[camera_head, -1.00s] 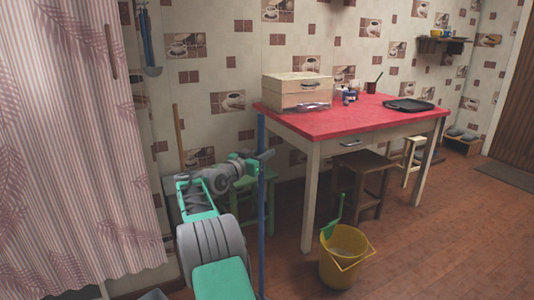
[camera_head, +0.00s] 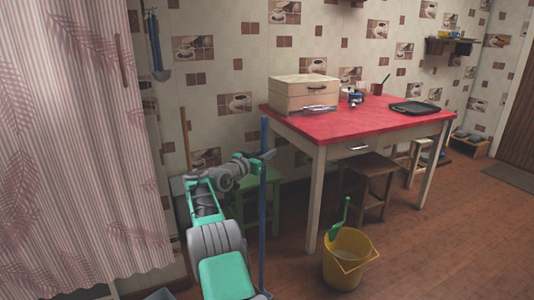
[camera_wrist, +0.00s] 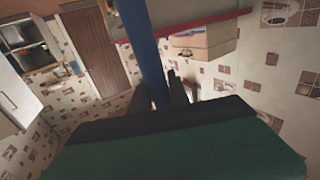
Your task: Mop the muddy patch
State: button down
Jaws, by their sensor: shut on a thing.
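My gripper (camera_head: 264,157) is shut on a blue upright pole, the mop handle (camera_head: 263,200), left of the red table. In the wrist view the handle (camera_wrist: 146,50) runs between the fingers of my gripper (camera_wrist: 168,92). The mop's lower end is mostly hidden behind my arm and cut off at the bottom edge of the head view. A yellow bucket (camera_head: 347,262) stands on the floor in front of the table, with a green-handled tool (camera_head: 341,222) sticking out of it. I see no muddy patch in these frames.
The red table (camera_head: 350,125) bears a wooden box (camera_head: 305,95) and a dark tray (camera_head: 414,107). A brown stool (camera_head: 370,165) and a green stool (camera_head: 260,190) stand nearby. A striped curtain (camera_head: 80,150) fills the left. The floor (camera_head: 450,240) at right is clear.

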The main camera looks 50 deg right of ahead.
jog(key=shift+f, duration=0.15)
jog(key=w+d+p, duration=0.1)
jog(key=w+p, duration=0.1)
jog(key=p, duration=0.1)
jog(key=w+d+p, duration=0.1)
jog(key=p, duration=0.2)
jog(key=shift+w+d, duration=0.3)
jog(key=shift+w, duration=0.1)
jog(key=shift+s+b, duration=0.1)
jog(key=shift+b, duration=0.3)
